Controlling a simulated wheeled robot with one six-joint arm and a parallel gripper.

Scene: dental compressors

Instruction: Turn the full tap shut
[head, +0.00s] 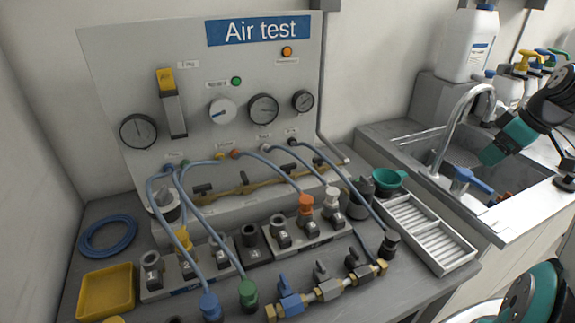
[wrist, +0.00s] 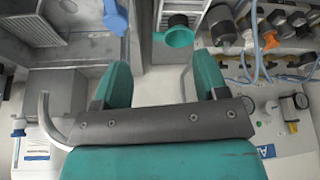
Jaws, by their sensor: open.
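My gripper (head: 490,156) is above the sink, near the tall spout, with its teal fingers pointing down-left. In the wrist view my gripper (wrist: 164,72) is open, with nothing between its two teal fingers. At the bench front is a brass row of taps, one with a blue handle (head: 289,290) and others with dark handles (head: 322,270). A brass pipe (head: 235,184) with dark levers runs along the panel foot. A blue lever-like part (head: 472,181) stands at the sink's edge. No label shows which tap is the full one. My gripper is apart from all of them.
The Air test panel (head: 120,75) stands behind the bench with gauges and blue hoses. A ribbed tray (head: 428,234) and green funnel (head: 388,180) lie between bench and sink (head: 520,226). A yellow tray (head: 106,292) is front left. Bottles stand behind the sink.

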